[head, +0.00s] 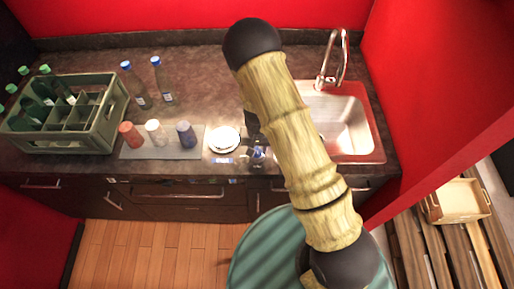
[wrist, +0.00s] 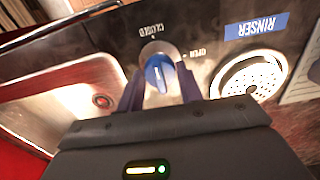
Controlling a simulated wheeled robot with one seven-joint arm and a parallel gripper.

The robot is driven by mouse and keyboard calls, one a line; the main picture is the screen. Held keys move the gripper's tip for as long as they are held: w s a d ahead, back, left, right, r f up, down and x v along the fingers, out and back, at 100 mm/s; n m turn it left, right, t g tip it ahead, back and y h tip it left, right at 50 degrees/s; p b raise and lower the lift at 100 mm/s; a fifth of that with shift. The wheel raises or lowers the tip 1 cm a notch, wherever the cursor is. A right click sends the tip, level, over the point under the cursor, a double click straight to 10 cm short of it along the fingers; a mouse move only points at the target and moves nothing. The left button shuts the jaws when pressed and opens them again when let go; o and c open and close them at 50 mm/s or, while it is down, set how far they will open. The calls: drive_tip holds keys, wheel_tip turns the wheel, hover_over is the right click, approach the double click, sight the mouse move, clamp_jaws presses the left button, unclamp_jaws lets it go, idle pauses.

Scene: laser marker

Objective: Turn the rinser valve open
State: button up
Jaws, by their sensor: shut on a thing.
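The rinser valve has a blue knob (wrist: 158,73) on a pale round base, in the middle of the wrist view. My gripper (wrist: 160,90) is shut on the blue knob, with one dark finger on each side. The knob's long side lies roughly in line with the "CLOSED" label (wrist: 149,30) above it. The "OPEN" label (wrist: 199,53) is to its right. The round rinser (wrist: 250,78) is right of the valve, by the blue "RINSER" sign (wrist: 256,26). In the head view my arm partly hides the valve area; the rinser (head: 225,140) shows beside it.
The sink (head: 345,125) with its tap (head: 331,62) is right of my arm. A grey mat (head: 160,151) with three cups is left of the rinser.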

drive_tip(key=shift+m, duration=0.3)
drive_tip(key=m, duration=0.8)
drive_tip(key=shift+m, duration=0.4)
drive_tip(key=m+p, duration=0.1)
drive_tip(key=m, duration=0.3)
drive_tip(key=shift+r+m, duration=0.1)
drive_tip(key=shift+m, duration=0.2)
drive_tip(key=shift+m+p, duration=0.65)
drive_tip(key=shift+m, duration=1.25)
drive_tip(key=o, duration=1)
